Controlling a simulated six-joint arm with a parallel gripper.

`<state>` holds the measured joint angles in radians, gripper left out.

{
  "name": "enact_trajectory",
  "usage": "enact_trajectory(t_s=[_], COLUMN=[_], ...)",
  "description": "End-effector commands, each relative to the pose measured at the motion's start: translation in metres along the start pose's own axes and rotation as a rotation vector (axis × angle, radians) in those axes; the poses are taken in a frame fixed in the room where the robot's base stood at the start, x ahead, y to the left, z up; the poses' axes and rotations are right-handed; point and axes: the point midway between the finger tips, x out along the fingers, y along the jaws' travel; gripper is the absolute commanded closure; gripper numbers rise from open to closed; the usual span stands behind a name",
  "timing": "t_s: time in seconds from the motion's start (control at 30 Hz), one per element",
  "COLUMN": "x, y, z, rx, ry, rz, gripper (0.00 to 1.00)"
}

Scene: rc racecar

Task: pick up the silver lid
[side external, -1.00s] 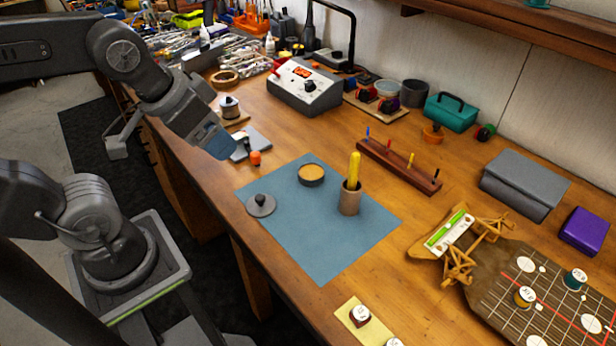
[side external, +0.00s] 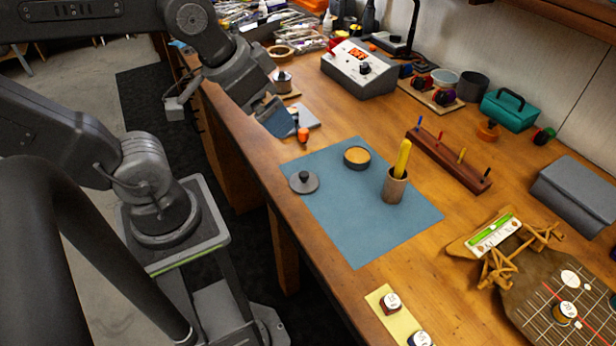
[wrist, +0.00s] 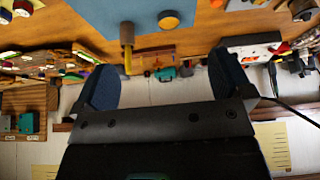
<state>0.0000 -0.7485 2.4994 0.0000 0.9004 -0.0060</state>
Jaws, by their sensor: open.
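The silver lid (side external: 303,182) is a flat grey disc with a dark round knob. It lies on the left part of the blue mat (side external: 375,225) in the side view. I do not see it in the wrist view. My gripper (side external: 276,117) is in the air above the left edge of the bench, up and left of the lid and apart from it. In the wrist view its two blue fingers (wrist: 164,80) are spread wide with nothing between them.
A round tin with a tan top (side external: 357,157) and a brown cup (side external: 395,187) holding a yellow stick stand on the mat near the lid. A small orange-capped item (side external: 303,135) is close to my gripper. A pen rack (side external: 448,160) stands right of the mat.

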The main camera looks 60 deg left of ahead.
Motion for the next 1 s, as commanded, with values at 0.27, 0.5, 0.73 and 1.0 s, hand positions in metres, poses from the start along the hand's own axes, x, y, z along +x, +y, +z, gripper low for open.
enact_trajectory(t_s=[0.27, 0.5, 0.73, 1.0], x=[0.018, 0.052, 0.077, 0.097], y=[0.000, -0.001, -0.001, -0.001], z=[-0.012, -0.027, -0.033, -0.027], rx=[-0.392, -1.002, -1.413, -1.533], ry=[-0.131, -0.299, -0.374, -0.388], rz=[-0.028, -0.169, -0.332, -0.392], gripper=[0.02, 0.02, 0.02, 0.02])
